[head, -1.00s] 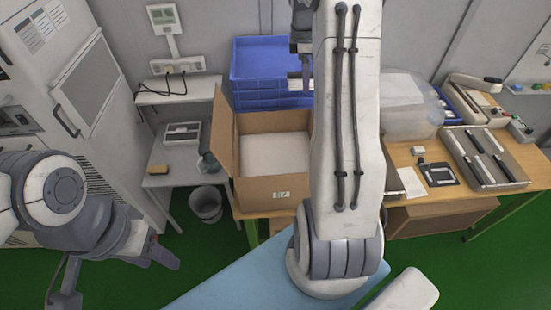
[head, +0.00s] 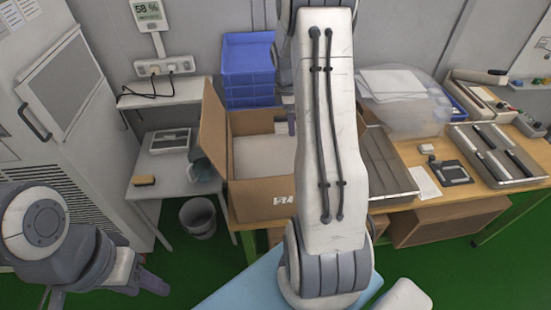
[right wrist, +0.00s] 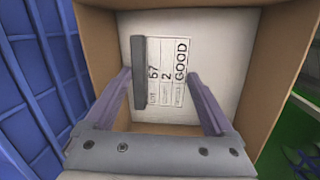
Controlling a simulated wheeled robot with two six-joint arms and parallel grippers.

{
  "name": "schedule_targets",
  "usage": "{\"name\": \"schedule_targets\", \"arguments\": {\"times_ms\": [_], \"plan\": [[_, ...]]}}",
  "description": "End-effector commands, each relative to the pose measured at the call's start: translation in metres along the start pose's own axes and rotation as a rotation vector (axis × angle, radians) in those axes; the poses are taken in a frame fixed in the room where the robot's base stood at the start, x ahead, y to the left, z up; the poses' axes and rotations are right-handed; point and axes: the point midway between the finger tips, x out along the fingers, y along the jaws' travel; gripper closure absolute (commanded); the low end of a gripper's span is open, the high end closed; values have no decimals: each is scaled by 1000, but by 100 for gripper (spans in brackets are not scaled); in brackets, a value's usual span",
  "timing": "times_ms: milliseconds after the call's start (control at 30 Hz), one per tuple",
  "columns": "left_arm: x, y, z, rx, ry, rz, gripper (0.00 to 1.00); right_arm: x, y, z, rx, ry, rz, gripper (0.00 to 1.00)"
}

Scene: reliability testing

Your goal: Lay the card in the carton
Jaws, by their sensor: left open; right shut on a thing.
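The open brown carton (head: 250,200) stands at the front edge of the bench, its left flap raised; a pale surface shows inside. My right gripper (head: 287,122) is at the carton's right rear opening, partly hidden by my right arm. In the right wrist view, my right gripper (right wrist: 160,80) is shut on the card (right wrist: 167,100), a white printed label reading "GOOD" with a dark grey strip at its left. The card is in front of the carton's inside (right wrist: 275,70); its height above the bottom is unclear. My left gripper (head: 98,291) is open and empty, low at left.
Blue stacked crates (head: 248,65) stand behind the carton. A metal tray (head: 392,175), a clear bag (head: 405,105) and a tray of dark bars (head: 500,155) are to the right. A waste bin (head: 198,217) stands on the floor at left.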

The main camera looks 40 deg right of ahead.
Motion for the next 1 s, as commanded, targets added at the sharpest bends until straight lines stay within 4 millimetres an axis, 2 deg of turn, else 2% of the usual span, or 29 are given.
{"name": "schedule_targets", "arguments": {"times_ms": [33, 200, 400, 533, 767, 1000], "plan": [[-7, 0, 0, 0, 0, 0, 50, 1, -13, -7, -6, 0, -6, 64], [-14, 1, -1, -1, 1, 0, 50, 19, -48, -30, -8, -1, -5, 64], [-15, 1, -1, -1, 0, 0, 50, 32, -74, -47, -6, 0, -2, 64], [-15, 1, -1, -1, 0, 0, 50, 38, -79, -51, -5, 1, -1, 64], [-15, 1, -1, -1, 0, 0, 50, 70, -83, -54, -5, 0, -2, 64], [-15, 1, -1, -1, 0, 0, 50, 74, -83, -55, -4, 1, 1, 64]]}}
